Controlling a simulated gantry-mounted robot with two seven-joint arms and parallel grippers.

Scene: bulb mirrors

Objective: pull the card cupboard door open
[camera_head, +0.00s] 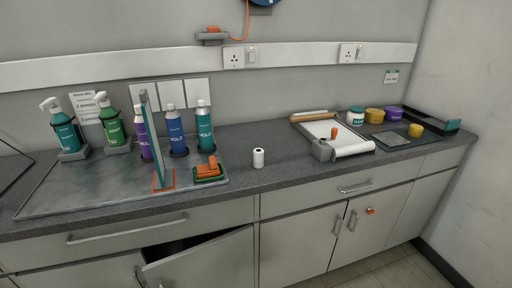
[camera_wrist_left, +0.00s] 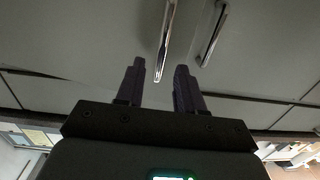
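In the head view, a grey cupboard door (camera_head: 205,262) at the lower left stands partly open, with a dark gap above it. A pair of shut doors (camera_head: 300,247) is to its right. I cannot tell which door is the card cupboard's. In the left wrist view, my left gripper (camera_wrist_left: 160,82) is open, its two dark fingers apart. A metal bar handle (camera_wrist_left: 167,40) lies ahead, its end showing between the fingertips; contact cannot be told. A second bar handle (camera_wrist_left: 214,35) is to its right. Neither gripper shows in the head view.
The dark worktop (camera_head: 285,150) runs above the doors. Drawer fronts (camera_head: 130,230) lie below the worktop edge.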

